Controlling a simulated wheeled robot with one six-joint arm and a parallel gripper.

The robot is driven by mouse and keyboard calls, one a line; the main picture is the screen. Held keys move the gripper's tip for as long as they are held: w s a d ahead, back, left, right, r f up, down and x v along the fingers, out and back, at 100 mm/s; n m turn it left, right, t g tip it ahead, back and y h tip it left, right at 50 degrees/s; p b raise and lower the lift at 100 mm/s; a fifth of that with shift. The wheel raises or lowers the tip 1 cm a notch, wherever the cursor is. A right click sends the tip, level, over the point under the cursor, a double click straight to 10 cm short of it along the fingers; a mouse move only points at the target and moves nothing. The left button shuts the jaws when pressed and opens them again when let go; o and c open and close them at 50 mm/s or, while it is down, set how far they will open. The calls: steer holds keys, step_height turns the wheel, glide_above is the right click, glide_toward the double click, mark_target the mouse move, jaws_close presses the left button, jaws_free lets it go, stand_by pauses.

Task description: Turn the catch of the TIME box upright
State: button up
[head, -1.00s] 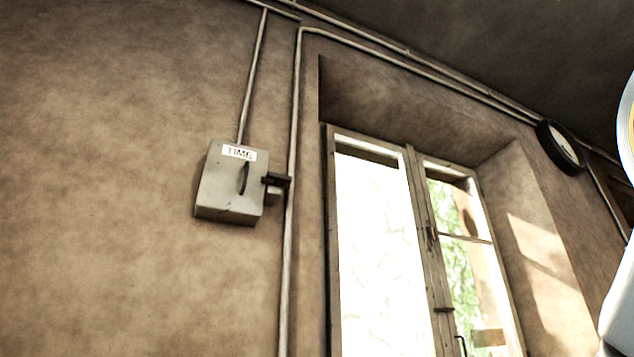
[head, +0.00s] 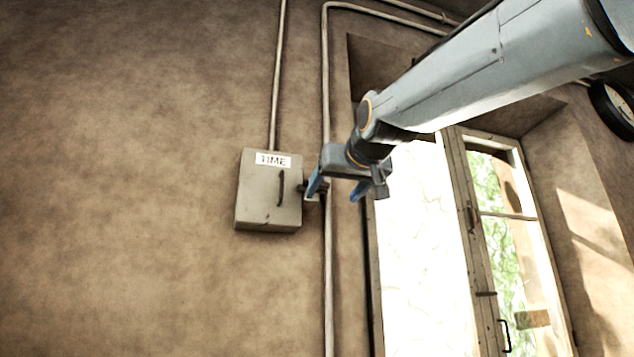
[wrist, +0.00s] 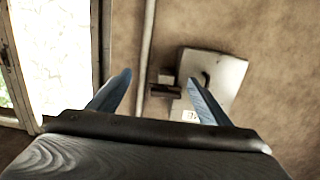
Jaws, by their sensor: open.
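The grey TIME box (head: 255,205) hangs on the wall, left of the window, and also shows at the right of the wrist view (wrist: 222,70). Its door has a dark curved handle (head: 281,188). The dark catch (wrist: 165,90) juts sideways from the box's edge and lies flat, not upright. In the head view it is mostly hidden behind my gripper (head: 335,193). My gripper is open, its blue fingers just right of the box. In the wrist view the catch appears between the two fingers (wrist: 159,79); I cannot tell whether they touch it.
A vertical pipe (head: 327,280) runs down the wall close beside the box, near my fingers. Another pipe (head: 277,80) enters the box from above. The window (head: 410,270) and its recess lie to the right. A round clock (head: 617,105) hangs at the far right. The wall left of the box is bare.

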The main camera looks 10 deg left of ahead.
step_height(320, 180, up, 5)
steer(key=s+a+y, duration=0.1)
steer(key=s, duration=0.1)
steer(key=p+x, duration=0.4)
steer(key=x, duration=0.3)
steer(key=shift+w+r, duration=0.15)
steer(key=shift+w, duration=0.1)
steer(key=c, duration=1)
steer(key=shift+c, duration=0.2)
